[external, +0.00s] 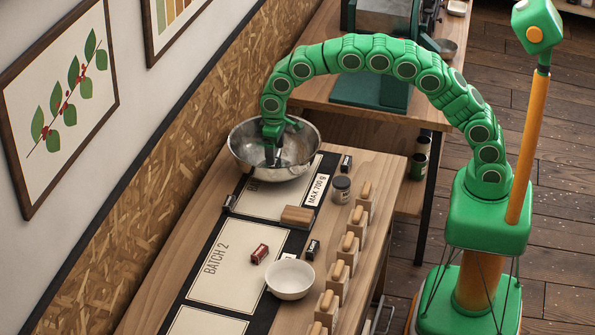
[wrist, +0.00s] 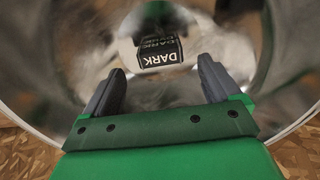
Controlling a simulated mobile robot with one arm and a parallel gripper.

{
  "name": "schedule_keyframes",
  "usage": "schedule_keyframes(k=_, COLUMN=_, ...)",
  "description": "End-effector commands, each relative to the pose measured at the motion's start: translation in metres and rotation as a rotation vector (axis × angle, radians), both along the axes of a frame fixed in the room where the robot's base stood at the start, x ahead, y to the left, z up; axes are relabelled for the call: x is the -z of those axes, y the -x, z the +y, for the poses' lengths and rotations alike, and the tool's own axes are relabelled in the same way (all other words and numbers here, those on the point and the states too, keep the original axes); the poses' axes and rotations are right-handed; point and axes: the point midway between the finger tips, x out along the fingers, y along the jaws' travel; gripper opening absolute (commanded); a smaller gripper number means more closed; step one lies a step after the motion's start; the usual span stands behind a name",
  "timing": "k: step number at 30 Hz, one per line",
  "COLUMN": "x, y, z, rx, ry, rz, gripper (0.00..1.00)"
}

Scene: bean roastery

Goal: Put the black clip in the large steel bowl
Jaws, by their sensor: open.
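The large steel bowl (external: 297,151) stands at the far end of the bench. My gripper (external: 272,157) reaches down into it. In the wrist view my gripper (wrist: 162,75) is open, with its two dark fingers apart and nothing held between them. A black clip with a white DARK label (wrist: 160,58) lies inside the bowl beyond the fingertips, and the shiny steel wall (wrist: 75,58) mirrors it. The clip is hidden in the external view.
Near the bowl are a small black labelled piece (external: 346,163), a dark-lidded jar (external: 341,189) and a wooden block (external: 297,216). A white bowl (external: 290,280), a dark red piece (external: 259,254) and another black piece (external: 313,249) stand nearer. Several wooden-topped holders (external: 349,246) line the right edge.

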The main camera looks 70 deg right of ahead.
Motion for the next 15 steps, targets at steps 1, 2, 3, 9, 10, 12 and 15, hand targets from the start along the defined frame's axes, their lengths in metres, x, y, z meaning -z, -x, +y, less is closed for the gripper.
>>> schedule_keyframes(k=1, x=-0.011, y=-0.001, z=0.000, rx=0.000, ry=0.000, rz=-0.003, gripper=0.91)
schedule_keyframes(k=2, x=-0.017, y=-0.001, z=0.000, rx=0.000, ry=-0.001, rz=-0.004, gripper=0.91)
schedule_keyframes(k=3, x=-0.025, y=-0.002, z=0.000, rx=0.000, ry=-0.001, rz=-0.007, gripper=0.91)
schedule_keyframes(k=9, x=-0.059, y=-0.001, z=0.000, rx=0.000, ry=-0.001, rz=-0.003, gripper=0.91)
schedule_keyframes(k=10, x=-0.063, y=-0.001, z=0.000, rx=0.000, ry=-0.001, rz=-0.003, gripper=0.91)
schedule_keyframes(k=12, x=-0.070, y=-0.001, z=0.000, rx=0.000, ry=0.000, rz=-0.002, gripper=0.91)
schedule_keyframes(k=15, x=-0.077, y=0.000, z=0.000, rx=0.000, ry=0.000, rz=0.000, gripper=0.91)
